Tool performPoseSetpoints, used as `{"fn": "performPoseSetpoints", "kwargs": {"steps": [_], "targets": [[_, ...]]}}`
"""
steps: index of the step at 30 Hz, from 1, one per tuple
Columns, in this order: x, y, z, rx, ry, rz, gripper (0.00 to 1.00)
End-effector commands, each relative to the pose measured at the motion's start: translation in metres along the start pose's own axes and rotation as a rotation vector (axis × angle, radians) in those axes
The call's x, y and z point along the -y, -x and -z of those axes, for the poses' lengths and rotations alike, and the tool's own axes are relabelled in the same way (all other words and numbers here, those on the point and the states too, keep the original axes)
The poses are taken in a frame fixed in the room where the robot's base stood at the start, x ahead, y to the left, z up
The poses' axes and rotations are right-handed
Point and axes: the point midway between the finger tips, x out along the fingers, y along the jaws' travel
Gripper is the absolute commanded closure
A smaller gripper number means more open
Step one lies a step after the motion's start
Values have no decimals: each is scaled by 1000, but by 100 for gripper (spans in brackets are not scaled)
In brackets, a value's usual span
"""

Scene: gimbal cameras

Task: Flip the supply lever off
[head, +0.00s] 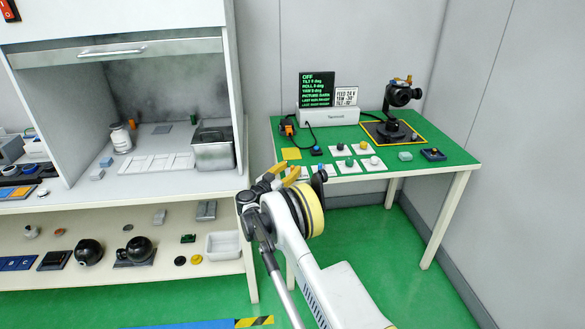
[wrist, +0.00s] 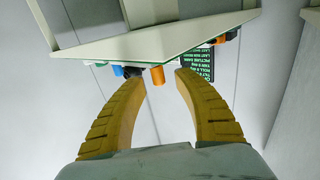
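A small dark device with an orange part (head: 287,128) is at the left back of the green-topped table (head: 430,153), beside a white box (head: 328,117). It may bear the supply lever, but the lever and its position are too small to tell. My gripper (head: 280,170) is in front of the table's left front edge, apart from the device. In the wrist view its yellow fingers (wrist: 160,80) are spread with nothing between them. That view appears upside down; beyond the fingertips, an orange part (wrist: 158,75) and a blue part (wrist: 118,70) show at the table edge.
A black display (head: 317,88) reads OFF at the top. A black camera on a gimbal (head: 400,95) stands at the back right. Coloured knobs on white cards (head: 344,163) lie along the front. A fume hood (head: 120,50) and shelf bench (head: 150,205) stand left.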

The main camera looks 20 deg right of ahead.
Motion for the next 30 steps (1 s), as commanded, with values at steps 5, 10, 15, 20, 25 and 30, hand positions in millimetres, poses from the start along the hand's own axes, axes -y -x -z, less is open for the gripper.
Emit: {"fn": "performPoseSetpoints", "kwargs": {"steps": [5, 10, 15, 20, 25, 30], "targets": [[1, 40, 0, 0, 0, 2, 62], [1, 76, 0, 0, 0, 3, 62], [0, 99, 0, 0, 0, 1, 62], [-1, 106, 0, 0, 0, -1, 62], [0, 106, 0, 0, 0, -1, 62], [0, 106, 0, 0, 0, -1, 62]]}}
